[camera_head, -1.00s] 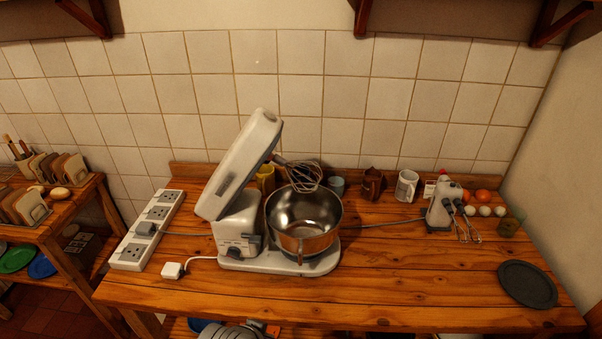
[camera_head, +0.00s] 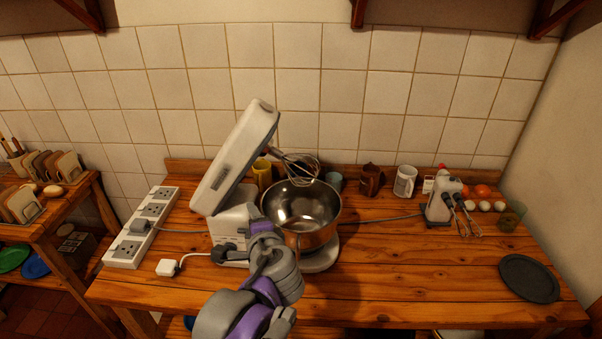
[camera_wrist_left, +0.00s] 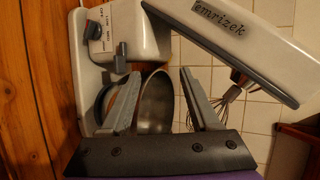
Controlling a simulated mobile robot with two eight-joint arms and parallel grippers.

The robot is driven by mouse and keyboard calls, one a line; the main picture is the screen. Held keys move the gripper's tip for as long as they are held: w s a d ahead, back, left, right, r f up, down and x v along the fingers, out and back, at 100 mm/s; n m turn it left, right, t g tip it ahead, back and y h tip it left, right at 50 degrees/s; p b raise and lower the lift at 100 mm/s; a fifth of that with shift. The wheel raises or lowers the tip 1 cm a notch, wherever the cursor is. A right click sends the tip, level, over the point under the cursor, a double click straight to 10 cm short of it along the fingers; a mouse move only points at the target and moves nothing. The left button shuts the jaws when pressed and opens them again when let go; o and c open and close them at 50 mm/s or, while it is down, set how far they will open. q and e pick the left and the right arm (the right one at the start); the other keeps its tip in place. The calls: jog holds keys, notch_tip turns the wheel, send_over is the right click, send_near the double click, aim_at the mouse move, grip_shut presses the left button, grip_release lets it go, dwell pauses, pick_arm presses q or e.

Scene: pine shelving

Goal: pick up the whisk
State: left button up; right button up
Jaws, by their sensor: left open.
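The wire whisk (camera_head: 301,170) hangs from the raised, tilted head of a white stand mixer (camera_head: 236,160), above a steel bowl (camera_head: 301,212). In the left wrist view the whisk (camera_wrist_left: 228,106) shows to the right of my fingers, partly hidden by a finger and the mixer head. My left gripper (camera_wrist_left: 160,82) is open and empty, with the bowl seen between and beyond its fingers. In the head view my left arm reaches up in front of the mixer base, below the whisk; its fingertips are hard to make out there. My right gripper is not in view.
A white power strip (camera_head: 143,228) and plug (camera_head: 167,267) lie left. Mugs (camera_head: 405,181) stand behind the bowl. A hand mixer (camera_head: 444,200), eggs (camera_head: 485,204) and a dark plate (camera_head: 528,278) are at right. The front right of the wooden counter (camera_head: 430,285) is clear.

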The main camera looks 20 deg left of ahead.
aim_at(282, 158)
pick_arm(q)
jog(key=w+r+m+t, duration=0.1)
jog(key=w+r+m, duration=0.1)
jog(key=w, duration=0.2)
jog(key=w+d+r+m+t, duration=0.1)
jog(key=w+r+m+t, duration=0.1)
jog(key=w, duration=0.3)
jog(key=w+d+r+m+t, duration=0.1)
jog(key=w+r+m+t, duration=0.1)
jog(key=w+r+m, duration=0.1)
jog(key=shift+w+d+r+m+y, duration=0.3)
jog(key=shift+w+r+m, duration=0.15)
jog(key=shift+w, duration=0.2)
jog(key=x, duration=0.5)
jog(key=shift+w+a+r, duration=0.1)
jog(key=shift+a+r, duration=0.1)
jog(key=shift+a, duration=0.15)
jog(key=shift+c, duration=1)
grip_shut()
